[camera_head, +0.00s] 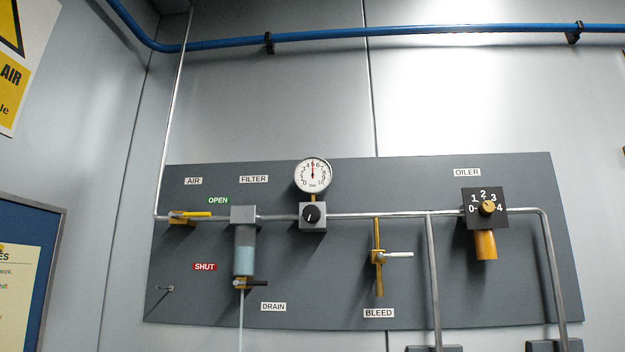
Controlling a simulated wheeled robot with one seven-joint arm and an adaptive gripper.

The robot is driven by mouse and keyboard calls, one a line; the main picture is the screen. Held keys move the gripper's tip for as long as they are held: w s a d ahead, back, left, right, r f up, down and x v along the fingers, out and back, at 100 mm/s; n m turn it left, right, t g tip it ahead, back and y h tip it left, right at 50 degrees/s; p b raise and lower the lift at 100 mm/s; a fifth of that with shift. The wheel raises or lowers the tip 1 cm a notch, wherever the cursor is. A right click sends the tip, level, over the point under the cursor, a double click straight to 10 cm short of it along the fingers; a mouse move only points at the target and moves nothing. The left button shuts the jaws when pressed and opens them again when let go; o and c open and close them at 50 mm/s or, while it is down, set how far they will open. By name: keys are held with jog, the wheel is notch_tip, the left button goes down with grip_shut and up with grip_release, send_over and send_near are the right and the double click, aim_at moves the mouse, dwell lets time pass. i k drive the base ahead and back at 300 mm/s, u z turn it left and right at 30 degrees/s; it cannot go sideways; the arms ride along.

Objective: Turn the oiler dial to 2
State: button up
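The oiler dial (488,208) is a small round orange knob on a black square plate (470,193) at the right of the grey panel, under the OILER label (467,172). White numbers 0 to 4 run in an arc over the knob, 0 at left, 2 at top, 4 at right. A small dark mark shows on the knob and seems to lie toward the 4 side, but it is too small to read surely. An orange cylinder (485,245) hangs below the plate. My gripper is not in view.
The panel (330,270) also carries a yellow AIR lever (190,215), a filter bowl (244,250), a drain valve (243,284), a gauge (312,175) with a black knob (312,214), and a bleed valve (378,257). Grey pipes run beside the oiler. The space before it looks clear.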

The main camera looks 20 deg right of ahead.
aim_at(486, 207)
jog(key=z, duration=1.35)
